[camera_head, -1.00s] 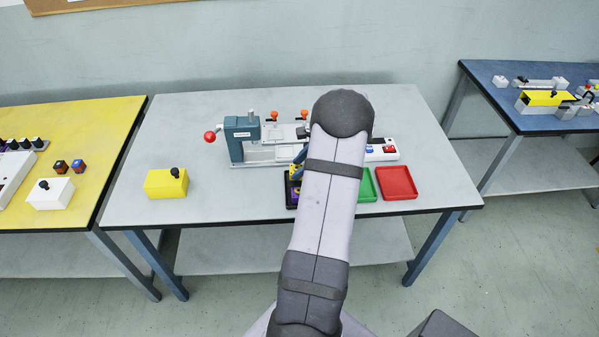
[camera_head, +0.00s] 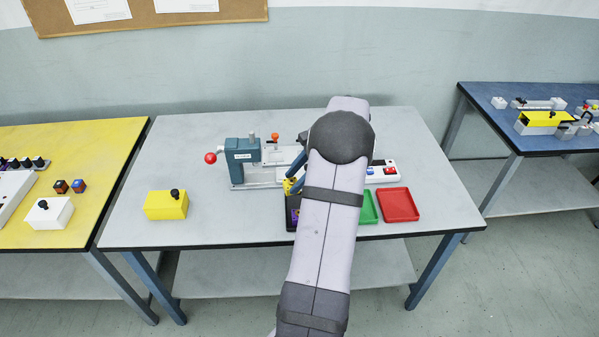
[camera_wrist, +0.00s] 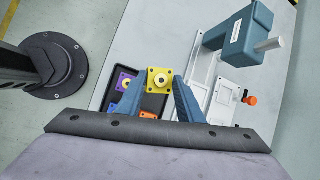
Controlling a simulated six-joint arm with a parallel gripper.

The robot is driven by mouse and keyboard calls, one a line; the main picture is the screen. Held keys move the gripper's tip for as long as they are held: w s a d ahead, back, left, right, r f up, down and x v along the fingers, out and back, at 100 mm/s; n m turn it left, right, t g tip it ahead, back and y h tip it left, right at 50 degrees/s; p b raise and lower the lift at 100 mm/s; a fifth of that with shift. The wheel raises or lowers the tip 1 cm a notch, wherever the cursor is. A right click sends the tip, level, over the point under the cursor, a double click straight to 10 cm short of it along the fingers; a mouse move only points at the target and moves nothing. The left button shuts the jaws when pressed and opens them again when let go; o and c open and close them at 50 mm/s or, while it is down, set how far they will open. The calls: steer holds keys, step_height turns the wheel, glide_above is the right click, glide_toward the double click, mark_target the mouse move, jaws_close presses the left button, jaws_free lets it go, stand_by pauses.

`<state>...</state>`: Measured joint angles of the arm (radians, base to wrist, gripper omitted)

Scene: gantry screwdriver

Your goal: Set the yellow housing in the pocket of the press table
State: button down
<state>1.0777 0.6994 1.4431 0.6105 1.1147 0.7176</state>
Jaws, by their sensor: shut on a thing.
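The yellow housing (camera_wrist: 159,80) is a square flanged piece with a round bore. My gripper (camera_wrist: 160,88) is shut on it, one blue finger on each side. In the head view the housing (camera_head: 291,186) shows just left of my arm, appearing over the back of the black tray; a blue finger (camera_head: 297,179) is beside it. The press table (camera_wrist: 229,97) is a pale plate on the white base, right of my gripper in the wrist view. In the head view my arm hides part of it. I cannot make out its pocket clearly.
The teal press (camera_head: 243,153) with a red-ended lever rises left of the press table. An orange knob (camera_wrist: 250,100) stands by the plate. The black tray (camera_wrist: 95,87) holds purple, orange and blue pieces. Green (camera_head: 368,207) and red trays (camera_head: 398,204) lie right; a yellow box (camera_head: 166,205) left.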

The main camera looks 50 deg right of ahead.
steer(key=w+a+f+n+g+p, duration=0.15)
steer(key=a+n+g, duration=0.35)
steer(key=a+n, duration=0.75)
steer(key=a+f+n+g+p, duration=0.2)
steer(key=a+n+g, duration=0.3)
steer(key=a+n, duration=0.75)
steer(key=w+d+n+h+p, duration=0.3)
steer(key=d+n+h+p, duration=0.5)
steer(key=d, duration=1.3)
steer(key=w+d+r+n+t+p, duration=0.3)
steer(key=w+d+n+t, duration=0.3)
steer(key=d+n, duration=0.5)
steer(key=shift+w+d+r+n+t, duration=0.4)
steer(key=shift+w+r+n, duration=0.2)
steer(key=shift+n, duration=2.9)
steer(key=shift+f, duration=0.15)
